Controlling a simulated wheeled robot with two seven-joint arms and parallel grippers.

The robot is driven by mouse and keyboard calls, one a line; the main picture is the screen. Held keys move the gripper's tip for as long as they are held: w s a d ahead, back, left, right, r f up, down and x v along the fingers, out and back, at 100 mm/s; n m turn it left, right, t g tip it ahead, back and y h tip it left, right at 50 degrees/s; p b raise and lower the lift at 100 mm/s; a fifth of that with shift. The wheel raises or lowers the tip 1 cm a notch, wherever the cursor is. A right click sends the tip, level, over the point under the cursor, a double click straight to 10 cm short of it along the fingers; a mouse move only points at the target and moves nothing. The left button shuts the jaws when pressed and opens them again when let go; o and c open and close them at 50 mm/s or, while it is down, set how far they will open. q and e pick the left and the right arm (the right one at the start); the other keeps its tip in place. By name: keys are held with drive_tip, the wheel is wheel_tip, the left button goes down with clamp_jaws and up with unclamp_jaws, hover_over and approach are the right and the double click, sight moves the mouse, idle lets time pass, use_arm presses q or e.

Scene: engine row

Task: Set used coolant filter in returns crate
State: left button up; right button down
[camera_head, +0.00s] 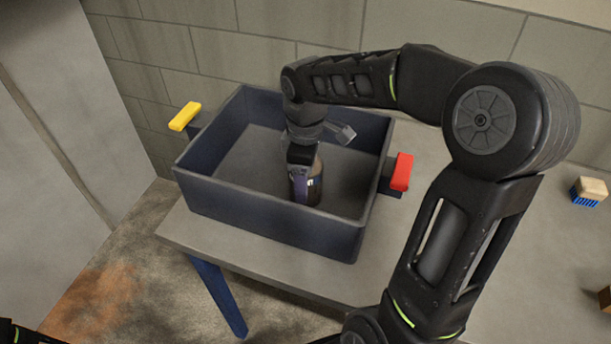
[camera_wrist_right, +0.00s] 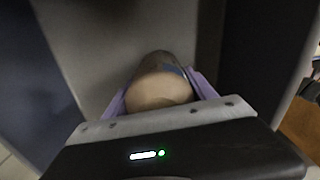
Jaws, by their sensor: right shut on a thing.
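The used coolant filter (camera_head: 316,188) is a dark cylinder with a tan top, upright inside the dark blue returns crate (camera_head: 270,221). My right gripper (camera_head: 303,188) reaches down into the crate and is shut on the filter. In the right wrist view, the filter's round tan end (camera_wrist_right: 160,92) sits between the two purple fingers of my right gripper (camera_wrist_right: 162,98). The filter's lower end is near the crate floor; I cannot tell whether it touches. My left gripper is not in view.
The crate stands on a grey table (camera_head: 290,273) against a block wall. It has a yellow handle (camera_head: 185,116) at left and a red handle (camera_head: 402,171) at right. A brush with blue bristles (camera_head: 589,191) lies at far right. The crate floor around the filter looks bare.

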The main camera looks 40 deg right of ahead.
drive_tip(key=shift+c, duration=1.4)
unclamp_jaws()
drive_tip(key=shift+f, duration=0.1)
wheel_tip(320, 180, up, 12)
drive_tip(key=shift+r, duration=0.2)
